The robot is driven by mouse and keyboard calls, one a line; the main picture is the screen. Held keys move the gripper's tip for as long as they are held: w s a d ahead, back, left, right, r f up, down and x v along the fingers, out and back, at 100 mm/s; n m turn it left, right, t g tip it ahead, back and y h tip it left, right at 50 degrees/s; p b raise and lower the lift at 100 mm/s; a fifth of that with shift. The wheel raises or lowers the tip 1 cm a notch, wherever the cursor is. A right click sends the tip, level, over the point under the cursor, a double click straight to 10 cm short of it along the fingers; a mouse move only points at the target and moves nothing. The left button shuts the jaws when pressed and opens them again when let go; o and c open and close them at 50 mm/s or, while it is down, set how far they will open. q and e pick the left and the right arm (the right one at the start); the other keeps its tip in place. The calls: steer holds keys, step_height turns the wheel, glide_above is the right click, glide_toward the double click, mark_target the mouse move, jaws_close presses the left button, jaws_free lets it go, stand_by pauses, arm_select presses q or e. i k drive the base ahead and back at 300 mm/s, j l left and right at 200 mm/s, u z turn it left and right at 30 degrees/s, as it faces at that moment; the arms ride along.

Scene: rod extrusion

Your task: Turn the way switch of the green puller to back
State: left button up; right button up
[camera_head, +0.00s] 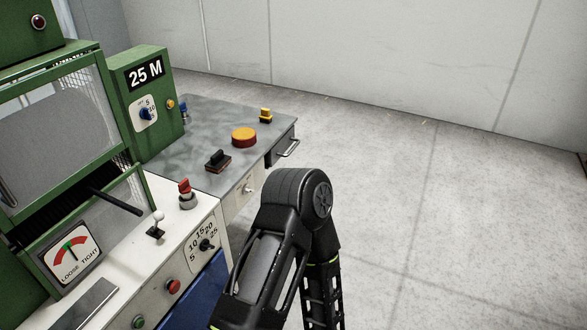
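The green puller (55,72) stands at the left, with a mesh guard and a green box marked "25 M" (145,75). The box carries a blue rotary knob (145,114) on a white dial and a small yellow knob (170,104). A small lever with a white ball (158,216) stands on the white panel in front. I cannot tell which control is the way switch. One of my black arms rises from the bottom centre and bends near the panel's right side. Neither gripper shows.
A grey table (205,125) holds a black switch and a yellow-red button (244,137). Floor at right is clear.

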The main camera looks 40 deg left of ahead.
mark_target(246, 190)
steer(key=i+l+u, duration=0.1)
steer(key=i+u, duration=0.3)
steer(key=i+l+u, duration=0.35)
steer(key=i, duration=0.25)
steer(key=i+l+u, duration=1.1)
steer(key=l+u, duration=0.2)
steer(key=i+l+u, duration=0.1)
steer(key=l+u, duration=0.15)
steer(key=l, duration=0.25)
steer(key=i+l+u, duration=0.1)
steer(key=l+u, duration=0.15)
steer(key=l, duration=0.15)
steer(key=l+u, duration=0.3)
steer(key=l, duration=0.15)
